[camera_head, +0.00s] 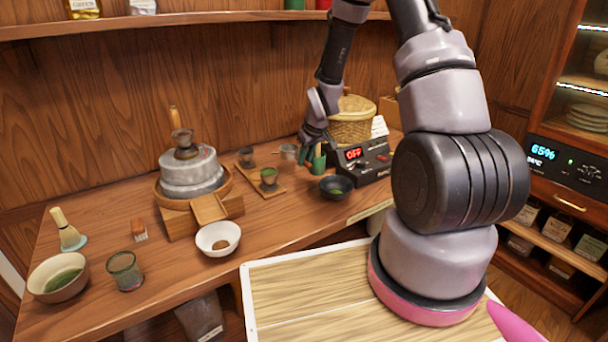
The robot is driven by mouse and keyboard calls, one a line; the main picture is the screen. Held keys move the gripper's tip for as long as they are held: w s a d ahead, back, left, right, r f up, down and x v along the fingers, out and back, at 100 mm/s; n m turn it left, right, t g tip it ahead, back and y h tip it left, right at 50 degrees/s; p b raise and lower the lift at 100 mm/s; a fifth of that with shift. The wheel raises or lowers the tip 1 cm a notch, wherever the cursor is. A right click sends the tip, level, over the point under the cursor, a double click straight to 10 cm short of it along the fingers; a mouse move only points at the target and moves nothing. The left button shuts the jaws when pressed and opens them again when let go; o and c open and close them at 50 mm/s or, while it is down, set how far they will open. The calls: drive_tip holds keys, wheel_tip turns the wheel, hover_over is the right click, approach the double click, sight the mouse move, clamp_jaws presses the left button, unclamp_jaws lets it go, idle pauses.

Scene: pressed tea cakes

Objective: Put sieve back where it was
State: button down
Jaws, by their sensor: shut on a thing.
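My gripper (306,156) is at the back of the wooden counter, reaching down from the upper right, and is shut. A small grey, cup-like thing, which looks like the sieve (288,152), is just left of the fingertips and seems to be held by its right side. Its handle is hidden or too small to make out. A green holder (319,158) stands right beside the fingers. A dark bowl (335,188) with green powder sits in front of it. I cannot tell whether the sieve touches the counter.
A control box reading OFF (365,160) and a wicker basket (352,122) stand to the right. Clear counter (285,220) lies in front.

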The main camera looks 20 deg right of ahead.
drive_tip(key=shift+f, duration=2.95)
drive_tip(key=shift+f, duration=0.1)
drive_tip(key=c, duration=0.8)
unclamp_jaws()
drive_tip(key=shift+o, duration=0.2)
